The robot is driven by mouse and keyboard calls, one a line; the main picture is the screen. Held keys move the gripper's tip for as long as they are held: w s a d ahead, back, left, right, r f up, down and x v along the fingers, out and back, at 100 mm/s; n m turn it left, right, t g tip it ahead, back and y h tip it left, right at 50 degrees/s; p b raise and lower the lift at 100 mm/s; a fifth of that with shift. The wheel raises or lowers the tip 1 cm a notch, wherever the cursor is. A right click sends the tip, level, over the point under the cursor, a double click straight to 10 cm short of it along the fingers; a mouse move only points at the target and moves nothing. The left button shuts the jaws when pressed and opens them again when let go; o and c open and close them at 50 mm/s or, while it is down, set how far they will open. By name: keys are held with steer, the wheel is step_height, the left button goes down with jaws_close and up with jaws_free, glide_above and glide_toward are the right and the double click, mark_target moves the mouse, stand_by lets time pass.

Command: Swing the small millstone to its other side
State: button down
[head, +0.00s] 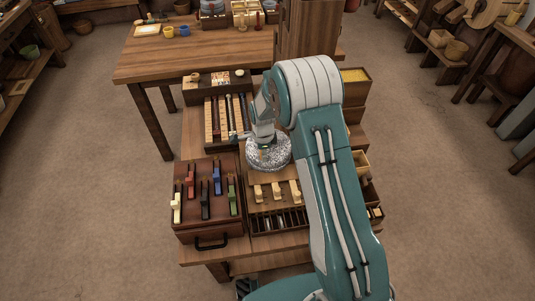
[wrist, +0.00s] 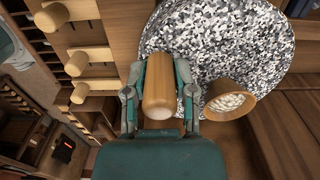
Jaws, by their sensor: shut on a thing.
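The small millstone (head: 268,153) is a round, black-and-white speckled stone lying on the bench in front of my arm. In the wrist view the millstone (wrist: 218,45) fills the upper right. A pale wooden handle (wrist: 158,88) stands up from near its edge. My gripper (wrist: 160,92) is shut on this handle, one finger on each side. In the head view my gripper (head: 263,141) is over the stone, and my arm hides part of it. A round wooden cup with pale grains (wrist: 229,99) sits at the stone, right of the handle.
A dark box with coloured levers (head: 206,193) stands to the left. A row of wooden pegs (head: 275,191) is in front of the stone. A rack of long bars (head: 225,118) lies behind left. Small drawers (head: 362,162) are on the right. A table (head: 200,55) stands behind.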

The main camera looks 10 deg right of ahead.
steer(key=shift+w+a+f+m, duration=0.1)
steer(key=shift+w+a+m, duration=0.1)
steer(key=shift+a+m, duration=0.35)
steer(key=shift+d+m, duration=0.15)
steer(key=shift+m, duration=0.1)
steer(key=shift+c, duration=2.1)
jaws_free()
step_height(320, 180, up, 12)
steer(key=shift+w, duration=0.1)
